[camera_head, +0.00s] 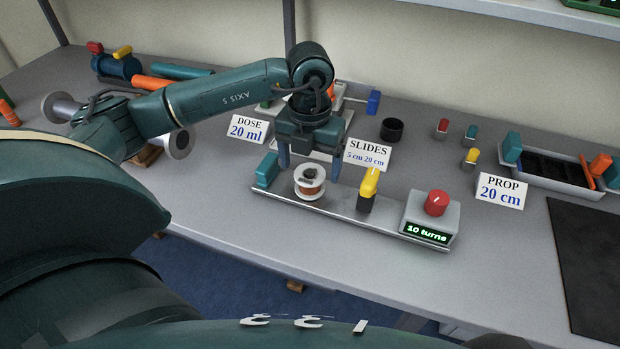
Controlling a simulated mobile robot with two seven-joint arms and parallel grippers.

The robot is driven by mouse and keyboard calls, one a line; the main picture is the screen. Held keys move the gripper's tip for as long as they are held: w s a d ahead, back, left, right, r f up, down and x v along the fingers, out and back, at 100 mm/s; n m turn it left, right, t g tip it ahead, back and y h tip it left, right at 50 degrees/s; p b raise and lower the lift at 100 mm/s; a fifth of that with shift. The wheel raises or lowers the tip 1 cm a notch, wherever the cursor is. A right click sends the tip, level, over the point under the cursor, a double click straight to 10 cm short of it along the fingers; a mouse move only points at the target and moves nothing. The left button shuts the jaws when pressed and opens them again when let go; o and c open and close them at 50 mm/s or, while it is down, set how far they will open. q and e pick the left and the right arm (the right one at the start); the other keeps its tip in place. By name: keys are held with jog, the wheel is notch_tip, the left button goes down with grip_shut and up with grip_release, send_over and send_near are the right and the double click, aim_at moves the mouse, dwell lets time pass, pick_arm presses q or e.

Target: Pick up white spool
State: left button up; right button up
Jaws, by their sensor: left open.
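The white spool (310,174), with a brown-orange winding between its flanges, stands on the metal rail plate at the front middle of the table. My left gripper (310,163) points down just behind and above it. Its two blue fingers are apart, one toward each side of the spool, with nothing seen between them. Whether the fingers touch the spool cannot be told. My right gripper is not in view.
On the rail plate (290,207) are a teal block (267,170), a yellow-topped slide (367,188) and a red-knobbed box (431,218) reading "10 turns". A "SLIDES" sign (367,154) stands close right of the gripper. A black cup (392,129) stands behind.

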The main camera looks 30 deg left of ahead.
aim_at(310, 171)
pick_arm(q)
jog(key=shift+f, duration=1.9)
jog(key=c, duration=1.1)
